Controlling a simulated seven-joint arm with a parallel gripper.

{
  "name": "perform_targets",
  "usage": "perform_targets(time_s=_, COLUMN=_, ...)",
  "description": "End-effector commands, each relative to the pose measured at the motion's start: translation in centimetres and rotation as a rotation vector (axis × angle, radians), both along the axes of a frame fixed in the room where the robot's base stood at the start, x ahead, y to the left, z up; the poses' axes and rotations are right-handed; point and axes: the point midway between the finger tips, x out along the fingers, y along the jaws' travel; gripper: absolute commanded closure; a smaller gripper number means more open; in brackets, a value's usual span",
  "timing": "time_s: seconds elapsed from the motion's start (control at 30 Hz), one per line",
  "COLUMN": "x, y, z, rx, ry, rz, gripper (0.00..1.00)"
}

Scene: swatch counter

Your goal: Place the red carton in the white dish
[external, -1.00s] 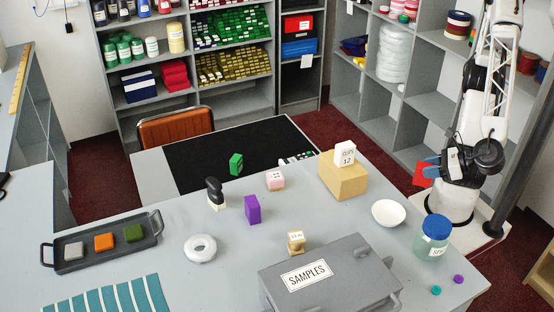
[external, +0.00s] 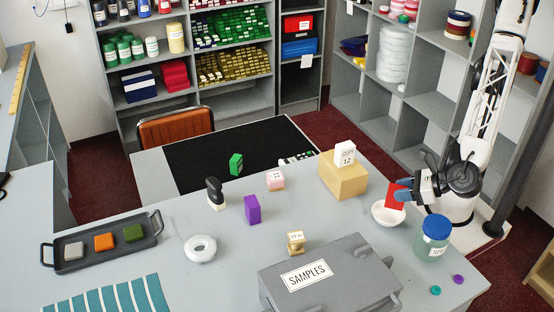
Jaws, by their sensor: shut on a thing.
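The red carton (external: 394,196) is held in my gripper (external: 403,195), which is shut on it at the right of the table. The white dish (external: 384,216) is a small round bowl on the table. In the picture the carton overlaps the dish's far right part. The carton appears to be above the dish, but its exact height and whether it touches the rim cannot be told. The carton and gripper hide part of the dish.
A tan box (external: 343,180) with a white block (external: 344,155) on top stands left of my gripper. A blue-lidded jar (external: 433,238) stands in front of it. A grey SAMPLES case (external: 330,280) lies nearer the camera. Open table lies left of the dish.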

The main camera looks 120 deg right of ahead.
Motion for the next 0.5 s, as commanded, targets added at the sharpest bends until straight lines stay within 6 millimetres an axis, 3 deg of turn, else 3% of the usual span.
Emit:
perform_targets(time_s=0.2, x=1.6, y=0.3, z=-0.1, rx=-0.001, ry=0.000, rz=-0.001, gripper=0.93)
perform_targets(time_s=0.5, x=1.7, y=0.3, z=-0.1, rx=-0.001, ry=-0.001, rz=0.000, gripper=0.93)
